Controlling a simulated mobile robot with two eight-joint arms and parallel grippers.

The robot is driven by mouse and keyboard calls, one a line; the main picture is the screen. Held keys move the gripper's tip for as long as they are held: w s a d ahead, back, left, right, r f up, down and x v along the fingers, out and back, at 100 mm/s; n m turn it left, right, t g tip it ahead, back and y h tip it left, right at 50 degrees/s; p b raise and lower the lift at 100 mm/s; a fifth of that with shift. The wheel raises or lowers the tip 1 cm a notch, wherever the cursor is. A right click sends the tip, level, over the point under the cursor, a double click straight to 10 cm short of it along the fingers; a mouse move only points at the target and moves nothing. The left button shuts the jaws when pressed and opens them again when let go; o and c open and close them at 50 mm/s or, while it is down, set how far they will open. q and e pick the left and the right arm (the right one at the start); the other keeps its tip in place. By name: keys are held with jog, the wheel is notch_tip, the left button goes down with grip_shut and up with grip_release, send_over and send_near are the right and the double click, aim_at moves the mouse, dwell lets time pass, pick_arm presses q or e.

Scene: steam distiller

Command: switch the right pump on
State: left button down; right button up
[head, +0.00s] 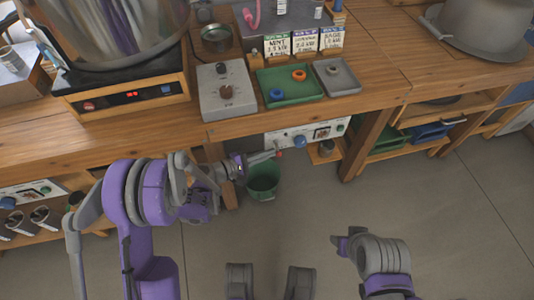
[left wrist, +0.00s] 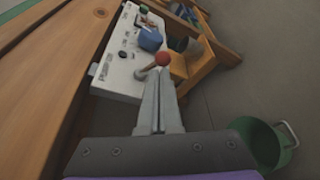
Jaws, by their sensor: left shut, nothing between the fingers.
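The right pump is a white panel (head: 318,131) under the bench, with a blue knob (head: 300,141) and a small lever with a red ball tip (head: 279,154). In the left wrist view the red ball (left wrist: 163,59) sits just beyond my fingertips, with the blue knob (left wrist: 150,39) behind it. My left gripper (head: 270,156) is shut and empty, its tips close to the red ball. I cannot tell whether they touch the lever.
A green bucket (head: 263,181) stands on the floor just below my left gripper. The bench edge (head: 230,130) runs above it, with a wooden leg (head: 368,143) to the right. A similar white panel (head: 30,191) is at far left. The floor at right is clear.

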pick_arm(q)
jog(key=shift+s+d+r+n+g, duration=0.1)
jog(key=shift+r+n+g, duration=0.2)
jog(key=shift+n, duration=0.35)
jog(key=shift+s+r+n+g, duration=0.15)
jog(key=shift+n+g, duration=0.25)
jog(key=shift+n, duration=0.25)
jog(key=shift+w+r+n+g+p, duration=0.15)
jog(key=shift+n+g, duration=0.1)
jog(key=shift+n, duration=0.2)
jog(key=shift+s+r+n+g+p, duration=0.1)
jog(key=shift+r+n+g, duration=0.1)
jog(key=shift+n+g, duration=0.15)
jog(key=shift+w+r+n+g+p, duration=0.1)
jog(key=shift+r+n+g, duration=0.1)
jog(key=shift+n, duration=0.3)
jog(key=shift+r, duration=0.15)
dwell(0.8)
jog(key=shift+r+p, duration=0.4)
jog(key=shift+r, duration=0.4)
